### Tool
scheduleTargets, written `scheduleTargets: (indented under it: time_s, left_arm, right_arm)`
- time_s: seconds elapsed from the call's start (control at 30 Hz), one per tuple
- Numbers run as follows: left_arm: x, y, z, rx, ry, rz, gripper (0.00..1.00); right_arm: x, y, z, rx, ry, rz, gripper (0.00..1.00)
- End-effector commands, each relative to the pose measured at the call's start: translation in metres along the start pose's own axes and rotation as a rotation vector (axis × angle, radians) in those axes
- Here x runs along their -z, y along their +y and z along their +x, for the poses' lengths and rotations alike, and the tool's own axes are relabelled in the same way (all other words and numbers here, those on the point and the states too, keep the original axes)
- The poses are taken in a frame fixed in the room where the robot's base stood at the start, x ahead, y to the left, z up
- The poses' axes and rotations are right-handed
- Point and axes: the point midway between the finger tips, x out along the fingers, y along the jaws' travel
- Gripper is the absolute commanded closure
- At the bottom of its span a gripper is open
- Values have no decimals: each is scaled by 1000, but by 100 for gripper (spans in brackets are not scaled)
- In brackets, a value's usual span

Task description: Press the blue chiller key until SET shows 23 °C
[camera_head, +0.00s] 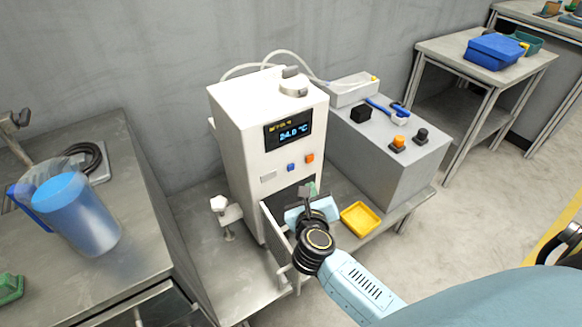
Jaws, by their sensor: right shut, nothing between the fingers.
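The white chiller (240,140) stands on a low metal bench. Its dark display (288,130) shows a small yellow line, too small to read surely, above blue digits that look like 24.0 °C. The square blue key (291,167) sits on the front below the display, and an orange key (310,158) is to its right. Both keys are uncovered. My right gripper (310,190) is shut and empty, in front of the chiller's lower front. In the picture its fingertips are just below and right of the blue key, apart from it. My left gripper is out of view.
A grey box (400,165) with knobs and tools stands right of the chiller. A yellow tray (360,219) lies on the bench right of my gripper. A blue jug (75,210) stands on the left table. A metal panel or door (277,238) projects beside my gripper.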

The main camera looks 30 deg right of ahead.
Motion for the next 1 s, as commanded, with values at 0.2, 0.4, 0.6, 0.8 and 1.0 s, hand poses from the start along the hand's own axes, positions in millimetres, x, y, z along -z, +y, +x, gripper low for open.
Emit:
scheduleTargets:
  time_s: [0.2, 0.4, 0.6, 0.8, 1.0]
  left_arm:
    - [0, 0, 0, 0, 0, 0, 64]
    - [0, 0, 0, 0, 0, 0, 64]
    - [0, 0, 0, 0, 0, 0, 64]
    - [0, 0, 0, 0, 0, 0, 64]
    - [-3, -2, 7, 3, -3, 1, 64]
  right_arm:
    - [0, 0, 0, 0, 0, 0, 100]
    - [0, 0, 0, 0, 0, 0, 100]
    - [0, 0, 0, 0, 0, 0, 100]
    - [0, 0, 0, 0, 0, -2, 100]
    - [1, -1, -2, 10, 5, -123, 100]
